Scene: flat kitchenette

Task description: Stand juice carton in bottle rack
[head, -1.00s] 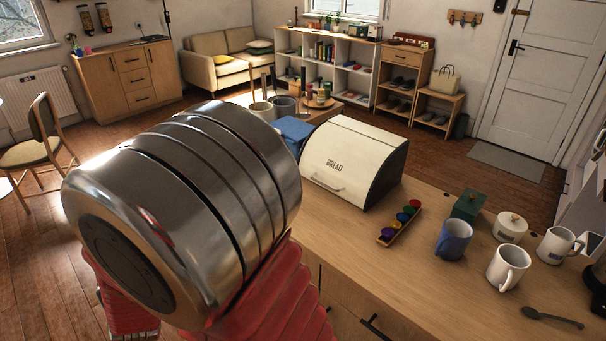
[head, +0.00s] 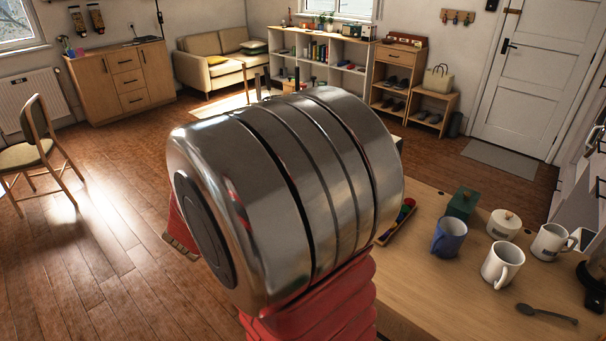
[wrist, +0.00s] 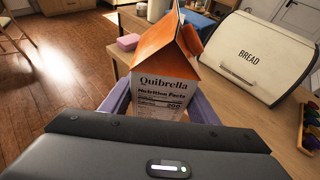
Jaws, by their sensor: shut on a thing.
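The juice carton (wrist: 165,78) has an orange gable top and a white label reading "Quibrella" in the wrist view. My gripper (wrist: 155,104) is shut on it, with a purple finger on either side. The carton looks roughly upright, with its lower part hidden behind the gripper body. In the head view my arm hides the gripper and carton. I cannot make out a bottle rack in either view.
A cream bread box (wrist: 262,55) stands on the wooden counter (head: 440,285), right of the carton. A pink block (wrist: 128,42) lies beyond the carton's left side. A blue mug (head: 449,237), a white mug (head: 502,262) and a spoon (head: 546,314) occupy the counter's right part.

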